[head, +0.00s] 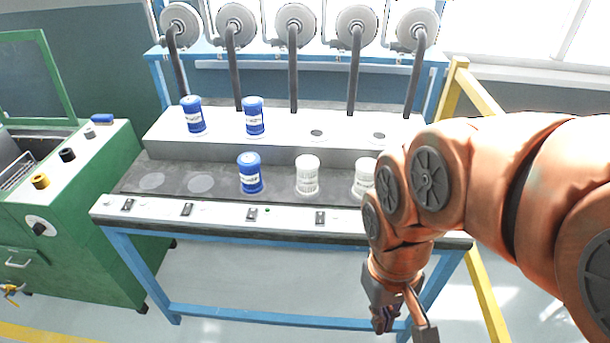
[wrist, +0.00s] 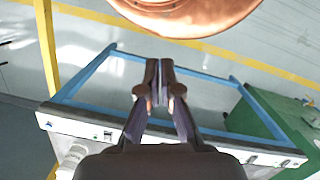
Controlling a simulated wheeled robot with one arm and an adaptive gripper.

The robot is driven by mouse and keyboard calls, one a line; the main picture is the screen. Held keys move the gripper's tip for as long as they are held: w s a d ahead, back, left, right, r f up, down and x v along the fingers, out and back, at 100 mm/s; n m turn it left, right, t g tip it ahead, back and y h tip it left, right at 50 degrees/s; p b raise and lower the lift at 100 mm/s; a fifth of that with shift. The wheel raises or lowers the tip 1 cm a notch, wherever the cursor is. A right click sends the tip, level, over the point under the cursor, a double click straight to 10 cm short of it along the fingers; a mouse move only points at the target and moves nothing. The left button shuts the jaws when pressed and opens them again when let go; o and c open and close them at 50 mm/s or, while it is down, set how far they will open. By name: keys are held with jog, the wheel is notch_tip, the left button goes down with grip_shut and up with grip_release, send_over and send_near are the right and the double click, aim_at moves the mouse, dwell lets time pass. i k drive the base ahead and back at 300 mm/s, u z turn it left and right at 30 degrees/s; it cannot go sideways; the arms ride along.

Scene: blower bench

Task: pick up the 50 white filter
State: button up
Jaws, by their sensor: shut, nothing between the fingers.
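Two white ribbed filters stand upright on the dark lower shelf of the bench. One white filter (head: 307,175) is right of centre. The other white filter (head: 364,176) is further right, partly hidden by my arm. Their markings are too small to read, so I cannot tell which is the 50. My gripper (head: 384,320) hangs low in front of the bench's right end, pointing down, apart from both filters. In the wrist view my gripper (wrist: 158,75) is shut and empty. A white filter (wrist: 72,156) shows at that view's lower left.
Blue filters stand on the bench, two on the raised grey step (head: 290,147) and one blue filter (head: 250,173) on the lower shelf. Round blowers with hoses (head: 294,62) hang behind. A green machine (head: 85,215) is at left, a yellow rail (head: 480,95) at right.

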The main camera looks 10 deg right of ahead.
aim_at(307, 166)
jog(key=u, duration=2.4)
jog(key=i, duration=2)
jog(key=z, duration=3.35)
jog(key=i, duration=0.5)
jog(key=z, duration=0.1)
